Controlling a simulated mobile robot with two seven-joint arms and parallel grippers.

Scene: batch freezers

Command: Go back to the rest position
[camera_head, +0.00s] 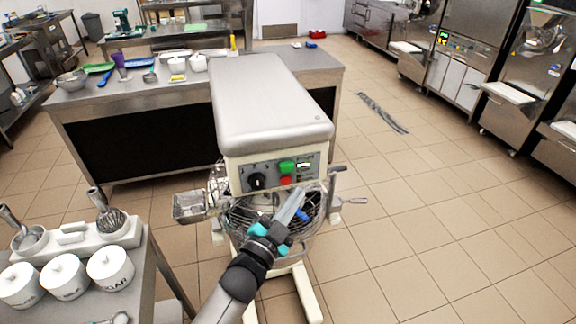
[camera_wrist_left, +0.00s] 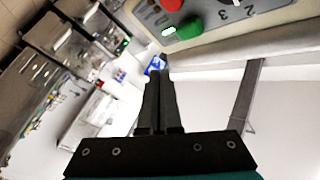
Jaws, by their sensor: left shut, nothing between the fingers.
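My left gripper (camera_head: 298,194) reaches in from the bottom of the head view, in front of a large mixer (camera_head: 270,100). Its fingers are shut together and empty; they also show closed in the left wrist view (camera_wrist_left: 160,75). The tips appear just below the mixer's control panel (camera_head: 272,174), which has a green button (camera_head: 287,167), a red button (camera_head: 286,181) and a black knob (camera_head: 257,181). In the left wrist view the green button (camera_wrist_left: 188,28) lies beyond the tips, apart from them. My right gripper is not in view.
The wire bowl guard (camera_head: 245,215) is close around my left gripper. A steel counter (camera_head: 130,97) is behind the mixer. The floor at right is clear before the freezers (camera_head: 470,50).

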